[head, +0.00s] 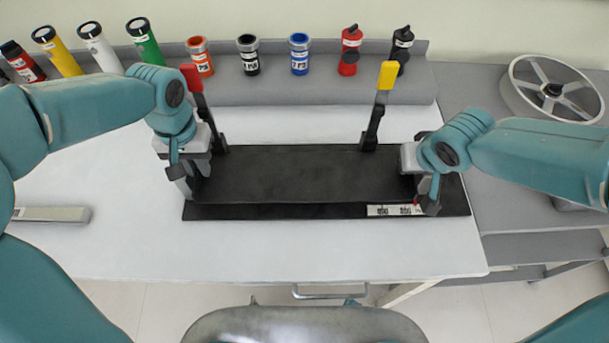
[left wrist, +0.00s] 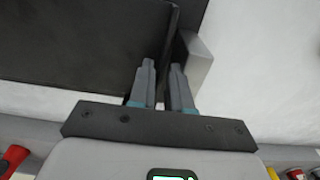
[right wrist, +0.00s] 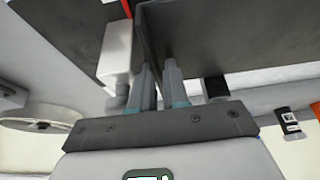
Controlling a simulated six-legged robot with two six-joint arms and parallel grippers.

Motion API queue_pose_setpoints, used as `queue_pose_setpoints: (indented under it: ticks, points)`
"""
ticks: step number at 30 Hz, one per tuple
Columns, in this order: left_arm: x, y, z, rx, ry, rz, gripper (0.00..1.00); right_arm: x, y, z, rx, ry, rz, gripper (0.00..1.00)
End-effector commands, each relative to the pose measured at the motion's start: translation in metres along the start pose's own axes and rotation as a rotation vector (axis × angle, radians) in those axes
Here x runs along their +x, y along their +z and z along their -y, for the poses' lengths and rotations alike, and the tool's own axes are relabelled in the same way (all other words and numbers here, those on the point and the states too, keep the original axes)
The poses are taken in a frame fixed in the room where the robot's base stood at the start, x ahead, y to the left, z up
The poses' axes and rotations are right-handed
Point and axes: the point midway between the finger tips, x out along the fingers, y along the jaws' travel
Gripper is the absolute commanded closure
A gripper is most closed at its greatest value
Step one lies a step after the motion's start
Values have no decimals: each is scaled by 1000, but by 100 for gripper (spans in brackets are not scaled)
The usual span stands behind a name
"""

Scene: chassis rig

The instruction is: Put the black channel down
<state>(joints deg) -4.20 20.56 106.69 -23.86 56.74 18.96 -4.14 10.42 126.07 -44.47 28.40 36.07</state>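The black channel (head: 300,175) lies level, left to right, over a black base plate (head: 280,211) on the white table. I cannot tell whether it rests on the plate or hangs just above it. My left gripper (head: 188,180) is at its left end; in the left wrist view its fingers (left wrist: 163,85) close on the channel's end wall. My right gripper (head: 430,192) is at its right end; in the right wrist view its fingers (right wrist: 158,85) pinch the wall. A red-handled clamp (head: 197,95) and a yellow-handled clamp (head: 380,105) stand upright behind the channel.
A grey shelf (head: 330,92) along the back holds several coloured bottles and tubes. A metal bar (head: 55,214) lies at the left. A spoked wheel (head: 552,90) sits on the grey bench at the right. The white table (head: 300,250) is clear in front of the plate.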

Motion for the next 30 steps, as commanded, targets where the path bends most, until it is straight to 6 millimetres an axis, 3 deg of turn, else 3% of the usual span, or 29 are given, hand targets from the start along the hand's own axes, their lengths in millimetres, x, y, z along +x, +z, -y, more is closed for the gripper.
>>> queue_pose_setpoints:
  ticks: [13, 27, 29, 30]
  points:
    - [-8, -1, 5, -2, -9, -4, 69, -8, -4, -6, 1, 12, 0, 69]
    - [-71, -1, 3, -2, -6, -5, 69, -66, -29, -5, 1, 11, -4, 69]
    - [-79, -1, 3, -2, -6, -4, 69, -73, -31, -4, 1, 10, -3, 69]
    - [-71, -1, 3, -2, -6, -3, 69, -66, -28, -4, 1, 10, -2, 69]
